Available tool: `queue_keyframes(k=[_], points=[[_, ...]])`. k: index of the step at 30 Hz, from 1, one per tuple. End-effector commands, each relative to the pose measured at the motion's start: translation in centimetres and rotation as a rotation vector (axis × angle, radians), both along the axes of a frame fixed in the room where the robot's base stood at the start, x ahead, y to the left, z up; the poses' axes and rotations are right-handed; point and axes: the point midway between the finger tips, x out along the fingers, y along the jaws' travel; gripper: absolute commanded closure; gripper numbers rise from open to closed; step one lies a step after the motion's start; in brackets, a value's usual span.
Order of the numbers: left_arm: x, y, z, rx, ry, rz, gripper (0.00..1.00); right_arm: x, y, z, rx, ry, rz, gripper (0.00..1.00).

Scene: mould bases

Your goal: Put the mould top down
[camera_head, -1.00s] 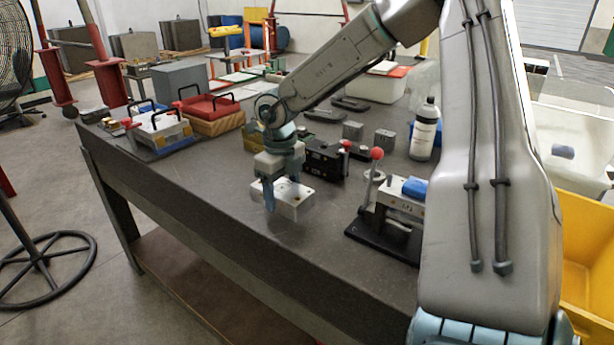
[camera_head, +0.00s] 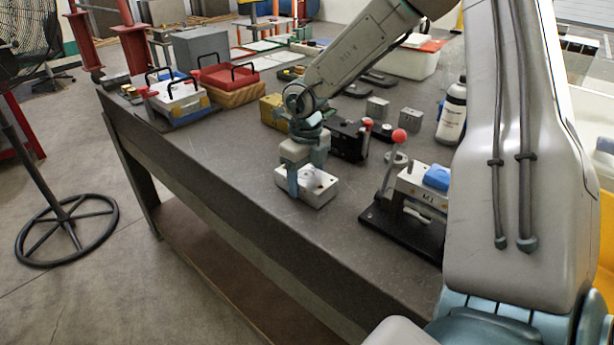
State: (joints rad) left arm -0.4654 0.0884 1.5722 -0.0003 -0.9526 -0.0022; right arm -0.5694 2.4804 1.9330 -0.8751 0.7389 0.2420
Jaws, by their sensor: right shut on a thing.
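The mould top (camera_head: 318,190) is a light grey-white block with small dark holes on its upper face. It is at the near part of the dark workbench, left of the black-based clamp fixture. My right gripper (camera_head: 305,178) reaches down over it, with its blue-grey fingers at the block, and is shut on it. Whether the block's underside touches the bench cannot be told. My left gripper is not in view.
The clamp fixture (camera_head: 408,208) with a red-knobbed lever stands close on the right. A black block (camera_head: 347,140) and a yellow block (camera_head: 272,112) are behind. White (camera_head: 178,98) and red (camera_head: 226,78) handled boxes stand left. The bench (camera_head: 235,150) between is clear.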

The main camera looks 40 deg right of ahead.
Motion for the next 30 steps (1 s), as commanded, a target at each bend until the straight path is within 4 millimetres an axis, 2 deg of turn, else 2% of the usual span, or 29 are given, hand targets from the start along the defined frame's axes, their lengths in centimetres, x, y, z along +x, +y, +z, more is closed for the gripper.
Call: queue_keyframes(k=[6, 7, 10, 22, 25, 30], points=[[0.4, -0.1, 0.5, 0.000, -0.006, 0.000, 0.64, 0.1, 0.0, 0.0, -0.001, -0.003, -0.001, 0.89], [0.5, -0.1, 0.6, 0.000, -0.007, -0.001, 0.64, 0.0, 0.0, -0.1, 0.000, -0.001, -0.001, 0.33], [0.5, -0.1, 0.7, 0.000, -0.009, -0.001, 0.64, 0.0, 0.0, -0.1, 0.000, -0.001, -0.001, 0.15], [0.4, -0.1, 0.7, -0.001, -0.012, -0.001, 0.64, 0.0, 0.0, 0.2, 0.000, 0.000, 0.000, 0.15], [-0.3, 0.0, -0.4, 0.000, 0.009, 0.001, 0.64, 0.1, 0.0, 1.6, -0.001, -0.005, -0.002, 0.15], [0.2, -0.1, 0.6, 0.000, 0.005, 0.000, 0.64, 0.2, -0.1, 5.4, -0.001, -0.008, -0.002, 0.15]])
